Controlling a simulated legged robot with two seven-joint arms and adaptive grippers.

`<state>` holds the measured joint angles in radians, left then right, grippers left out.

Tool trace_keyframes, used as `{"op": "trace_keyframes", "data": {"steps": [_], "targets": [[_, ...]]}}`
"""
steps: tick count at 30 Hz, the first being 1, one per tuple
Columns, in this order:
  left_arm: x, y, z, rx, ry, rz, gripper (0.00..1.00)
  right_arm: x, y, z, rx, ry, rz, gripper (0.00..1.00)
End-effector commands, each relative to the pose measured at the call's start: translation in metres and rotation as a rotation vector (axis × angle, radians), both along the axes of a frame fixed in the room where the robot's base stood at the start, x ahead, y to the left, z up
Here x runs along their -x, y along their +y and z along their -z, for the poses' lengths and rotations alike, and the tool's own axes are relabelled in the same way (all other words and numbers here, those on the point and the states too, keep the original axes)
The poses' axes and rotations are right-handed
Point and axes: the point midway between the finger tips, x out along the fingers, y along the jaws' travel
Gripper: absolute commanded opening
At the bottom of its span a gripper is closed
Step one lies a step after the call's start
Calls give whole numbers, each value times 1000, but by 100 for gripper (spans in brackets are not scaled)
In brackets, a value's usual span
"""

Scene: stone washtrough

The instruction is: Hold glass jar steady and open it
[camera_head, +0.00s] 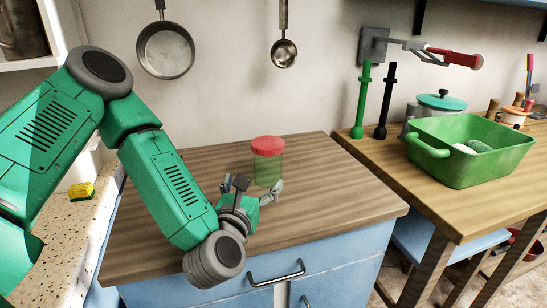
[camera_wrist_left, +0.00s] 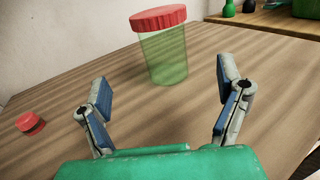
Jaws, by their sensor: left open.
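The glass jar (camera_head: 268,172) is a clear greenish cylinder with a red lid (camera_head: 268,146) on top. It stands upright on the wooden counter. It also shows in the left wrist view (camera_wrist_left: 164,56), ahead of the fingers and roughly between them. My left gripper (camera_head: 258,186) is open and empty, just on the near side of the jar, its fingers apart from the glass. In the left wrist view (camera_wrist_left: 164,88) both fingers are spread wide. My right gripper is not seen in either view.
A small red round object (camera_wrist_left: 30,122) lies on the counter to the left. A yellow sponge (camera_head: 82,191) lies on the speckled ledge. A pan (camera_head: 165,50) and ladle (camera_head: 284,52) hang on the wall. A green basin (camera_head: 480,160) stands on the right table.

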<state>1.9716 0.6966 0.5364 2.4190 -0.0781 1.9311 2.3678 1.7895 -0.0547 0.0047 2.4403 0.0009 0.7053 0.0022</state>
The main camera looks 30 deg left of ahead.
Motion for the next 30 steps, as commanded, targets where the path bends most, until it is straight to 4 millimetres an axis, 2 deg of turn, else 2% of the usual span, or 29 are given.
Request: {"op": "trace_keyframes", "data": {"steps": [5,12,20,30], "targets": [[-20,6,-2,-5,-5,-2,86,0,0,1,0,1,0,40],[-65,20,-1,-7,-1,0,86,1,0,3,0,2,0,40],[-85,30,0,-1,-1,0,86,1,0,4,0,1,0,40],[-128,41,-3,-4,1,0,86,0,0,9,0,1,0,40]]}}
